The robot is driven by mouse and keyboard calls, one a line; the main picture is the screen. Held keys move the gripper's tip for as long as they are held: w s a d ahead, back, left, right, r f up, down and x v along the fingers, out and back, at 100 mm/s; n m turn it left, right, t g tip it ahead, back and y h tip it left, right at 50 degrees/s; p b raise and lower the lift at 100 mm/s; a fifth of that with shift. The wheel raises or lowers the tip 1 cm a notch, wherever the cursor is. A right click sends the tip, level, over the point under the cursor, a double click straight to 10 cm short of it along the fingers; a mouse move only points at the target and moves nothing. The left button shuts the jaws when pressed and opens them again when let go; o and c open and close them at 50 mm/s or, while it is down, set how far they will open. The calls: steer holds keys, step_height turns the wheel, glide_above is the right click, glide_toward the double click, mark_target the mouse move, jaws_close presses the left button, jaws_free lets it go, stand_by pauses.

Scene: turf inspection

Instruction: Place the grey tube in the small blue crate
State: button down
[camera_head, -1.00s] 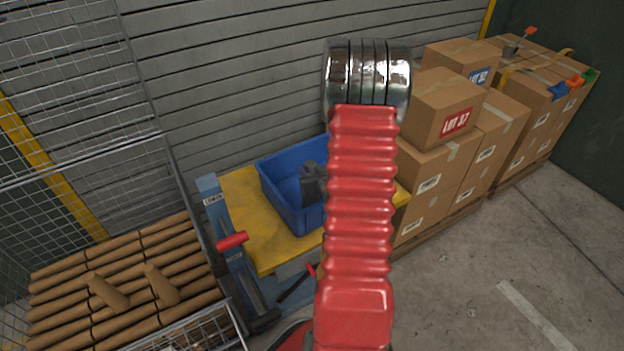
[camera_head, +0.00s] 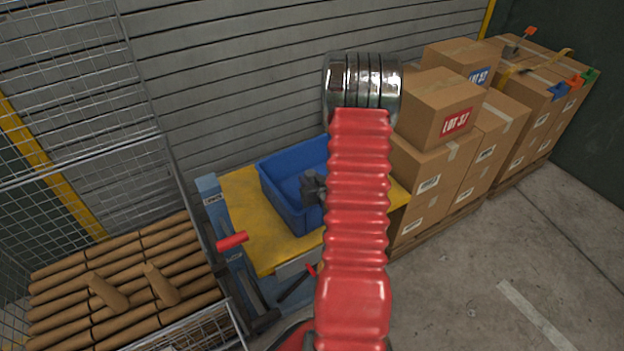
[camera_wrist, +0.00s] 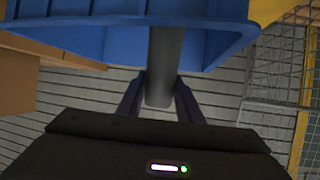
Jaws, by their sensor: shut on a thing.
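The blue crate (camera_head: 283,204) stands on a yellow-topped table, left of my red arm, which hides its right side. My gripper (camera_head: 312,187) is over the crate, partly behind my arm. In the wrist view my gripper (camera_wrist: 158,98) has a dark finger on each side of the grey tube (camera_wrist: 163,60) and is shut on it. The tube runs up the picture across the blue crate (camera_wrist: 95,38). I cannot tell how deep the tube reaches into the crate. In the head view the tube cannot be made out clearly.
The yellow table top (camera_head: 243,225) has free room left of the crate. A red-handled tool (camera_head: 232,241) is at the table's left edge. Stacked cardboard boxes (camera_head: 440,165) stand at right. A wire cage (camera_head: 75,120) and brown rolls (camera_head: 120,275) are at left.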

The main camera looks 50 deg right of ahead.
steer(key=c, duration=1.3)
jaws_free()
steer(key=shift+o, duration=0.2)
steer(key=v, duration=1.2)
steer(key=shift+w+a+r, duration=0.1)
steer(key=shift+w, duration=0.05)
